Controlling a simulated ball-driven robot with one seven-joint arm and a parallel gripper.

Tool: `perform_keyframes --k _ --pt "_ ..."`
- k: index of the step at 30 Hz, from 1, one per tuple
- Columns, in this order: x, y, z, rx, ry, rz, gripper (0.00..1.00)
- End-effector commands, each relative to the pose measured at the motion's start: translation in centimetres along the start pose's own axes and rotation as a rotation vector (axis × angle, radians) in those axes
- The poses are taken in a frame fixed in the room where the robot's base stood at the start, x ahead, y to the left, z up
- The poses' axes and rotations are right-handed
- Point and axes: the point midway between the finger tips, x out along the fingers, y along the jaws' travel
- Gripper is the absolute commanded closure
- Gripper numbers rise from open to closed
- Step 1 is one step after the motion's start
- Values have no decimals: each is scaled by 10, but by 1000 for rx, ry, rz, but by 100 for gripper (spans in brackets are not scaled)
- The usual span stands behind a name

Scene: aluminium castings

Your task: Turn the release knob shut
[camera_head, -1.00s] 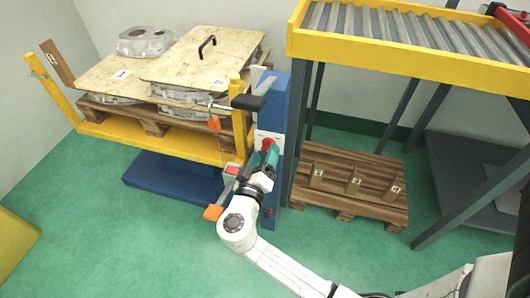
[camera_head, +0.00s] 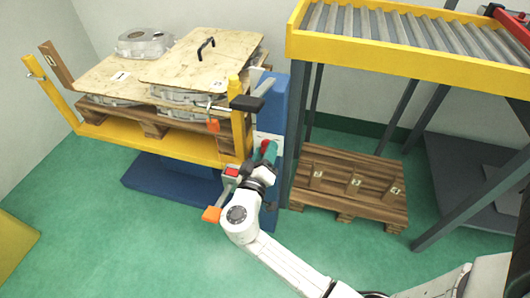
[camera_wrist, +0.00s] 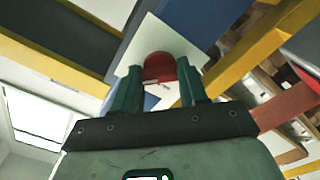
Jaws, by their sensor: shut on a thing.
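The red release knob (camera_wrist: 159,67) sits on a white plate (camera_wrist: 185,44) in the wrist view. My gripper (camera_wrist: 162,78) has its two teal fingers on either side of the knob and is shut on it. In the head view the knob (camera_head: 266,146) shows as a small red patch on the blue post, and my gripper (camera_head: 268,155) reaches it from the front. The fingers hide part of the knob in the head view.
A yellow platform (camera_head: 150,140) holds a pallet with castings and plywood sheets (camera_head: 190,60). A black handle (camera_head: 247,102) sticks out above the knob. An orange paddle (camera_head: 211,214) lies close to my wrist. A roller conveyor (camera_head: 400,62) stands right, above a wooden pallet (camera_head: 345,210).

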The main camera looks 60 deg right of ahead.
Motion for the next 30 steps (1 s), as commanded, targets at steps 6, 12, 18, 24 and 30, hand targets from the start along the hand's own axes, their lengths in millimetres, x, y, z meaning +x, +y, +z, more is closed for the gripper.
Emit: perform_keyframes --k 6,12,18,24,30 --pt "0 0 0 -2 0 -1 88" --pt "0 0 0 -32 1 -2 88" --pt "-1 0 -1 -133 1 -2 88" --pt "-1 0 -1 -300 2 -2 88" --pt "-1 1 -2 -491 1 -3 88"
